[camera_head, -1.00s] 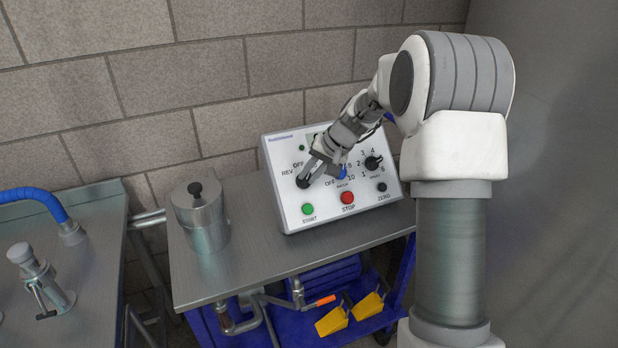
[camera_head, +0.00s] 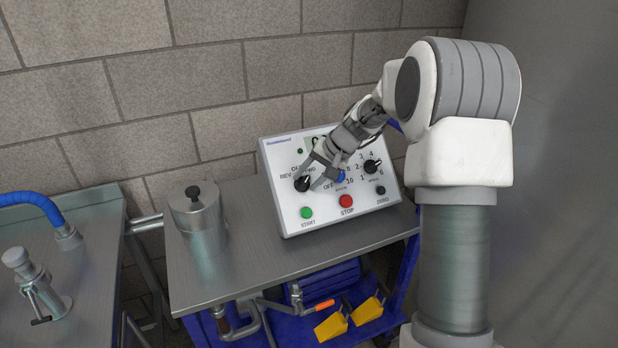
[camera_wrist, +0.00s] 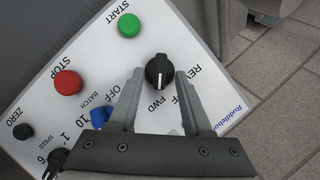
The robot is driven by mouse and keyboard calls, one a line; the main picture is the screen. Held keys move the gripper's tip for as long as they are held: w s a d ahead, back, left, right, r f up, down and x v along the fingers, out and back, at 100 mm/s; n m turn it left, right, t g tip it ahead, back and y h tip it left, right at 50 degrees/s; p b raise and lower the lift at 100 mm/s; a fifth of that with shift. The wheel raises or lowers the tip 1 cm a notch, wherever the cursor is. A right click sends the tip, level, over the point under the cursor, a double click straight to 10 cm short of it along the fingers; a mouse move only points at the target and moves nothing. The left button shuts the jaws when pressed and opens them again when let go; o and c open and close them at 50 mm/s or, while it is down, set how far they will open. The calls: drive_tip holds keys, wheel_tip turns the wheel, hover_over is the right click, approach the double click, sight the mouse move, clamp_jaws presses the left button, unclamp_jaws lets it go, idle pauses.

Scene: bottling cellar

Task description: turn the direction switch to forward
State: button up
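The direction switch is a black knob (camera_head: 303,184) on the left of the white control panel (camera_head: 270,160). In the wrist view the black knob (camera_wrist: 158,70) has its white mark pointing toward the FWD label. My gripper (camera_head: 316,174) is open just in front of the panel. In the wrist view its two fingers (camera_wrist: 160,74) stand on either side of the knob, with a visible gap on both sides. The fingers partly cover the labels in the head view.
A green START button (camera_head: 307,213) and a red STOP button (camera_head: 346,201) sit below the knob. A speed knob (camera_head: 372,166) is at the right. A lidded metal pot (camera_head: 201,222) stands left of the panel on the steel table (camera_head: 260,262).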

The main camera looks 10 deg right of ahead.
drive_tip(key=p+v, duration=0.2)
drive_tip(key=v, duration=1.5)
drive_tip(key=shift+s+r, duration=0.2)
drive_tip(key=s+a+r+n+h+p, duration=0.1)
drive_tip(key=s+a+r+p, duration=0.15)
drive_tip(key=s, duration=0.45)
drive_tip(key=s+a+r+n+h+p, duration=0.1)
drive_tip(key=s+a+r+n, duration=0.1)
drive_tip(key=s+a+r, duration=0.35)
drive_tip(key=s+f+n+h+p, duration=0.2)
drive_tip(key=s, duration=1.5)
drive_tip(key=shift+t+h+p, duration=0.4)
